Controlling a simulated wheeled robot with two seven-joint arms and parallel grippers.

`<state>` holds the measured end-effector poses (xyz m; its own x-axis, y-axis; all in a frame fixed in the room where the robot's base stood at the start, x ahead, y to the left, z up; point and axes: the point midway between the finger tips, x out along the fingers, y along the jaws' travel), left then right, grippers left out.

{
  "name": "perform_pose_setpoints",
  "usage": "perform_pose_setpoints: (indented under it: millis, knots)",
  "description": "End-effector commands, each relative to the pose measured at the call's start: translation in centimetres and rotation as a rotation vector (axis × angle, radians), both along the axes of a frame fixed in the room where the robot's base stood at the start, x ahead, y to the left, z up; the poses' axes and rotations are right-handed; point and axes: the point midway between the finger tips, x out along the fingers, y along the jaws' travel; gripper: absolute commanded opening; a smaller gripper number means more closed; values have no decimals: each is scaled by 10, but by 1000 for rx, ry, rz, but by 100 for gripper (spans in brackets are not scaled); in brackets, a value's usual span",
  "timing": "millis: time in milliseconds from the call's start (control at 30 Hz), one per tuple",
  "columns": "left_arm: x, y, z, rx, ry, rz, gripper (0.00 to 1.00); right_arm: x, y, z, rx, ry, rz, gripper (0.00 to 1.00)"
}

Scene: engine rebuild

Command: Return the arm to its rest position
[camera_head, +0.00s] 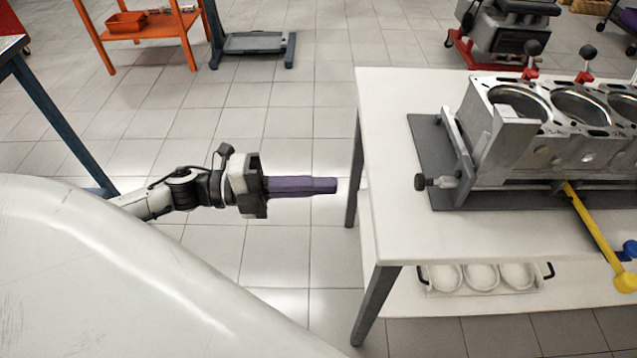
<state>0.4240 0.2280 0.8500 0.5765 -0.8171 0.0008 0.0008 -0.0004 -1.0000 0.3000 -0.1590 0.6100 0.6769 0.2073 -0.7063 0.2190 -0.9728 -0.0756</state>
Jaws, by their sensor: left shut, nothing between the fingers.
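My left gripper (325,186) is at the end of my left arm, which comes in from the left. Its purple fingers are together with nothing between them. It points right, over the tiled floor, a short way left of the white table's edge and apart from it. My right gripper is not in the view.
The white table (384,110) at the right bears a metal engine block (547,150) on a grey mat (428,137), with a yellow-handled tool (594,228). A tray (460,285) sits on its lower shelf. An orange bench (145,28) stands behind. Tiled floor around my gripper is clear.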

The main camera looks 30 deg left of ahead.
Motion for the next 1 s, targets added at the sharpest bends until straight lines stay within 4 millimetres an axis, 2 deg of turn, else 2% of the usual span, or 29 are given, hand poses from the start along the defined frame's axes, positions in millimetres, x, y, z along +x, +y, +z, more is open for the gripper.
perform_pose_setpoints:
  millis: [300,367,467,567,667,700,800,900,1000]
  knots:
    - [1,0,-1,-8,8,9,0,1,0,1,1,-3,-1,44]
    - [2,-2,-6,-37,37,41,0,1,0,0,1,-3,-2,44]
    - [8,-4,-23,-153,158,173,0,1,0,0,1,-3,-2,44]
    - [10,-4,-61,-341,381,387,0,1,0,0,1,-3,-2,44]
    - [-5,-7,-114,-552,669,622,0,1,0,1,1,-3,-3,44]
    - [-16,-10,-136,-631,788,710,0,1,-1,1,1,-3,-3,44]
    - [-53,-26,-185,-799,1067,900,0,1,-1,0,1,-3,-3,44]
    - [-87,-45,-216,-907,1279,1028,0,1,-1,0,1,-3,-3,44]
    - [-111,-60,-232,-966,1412,1101,0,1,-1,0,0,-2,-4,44]
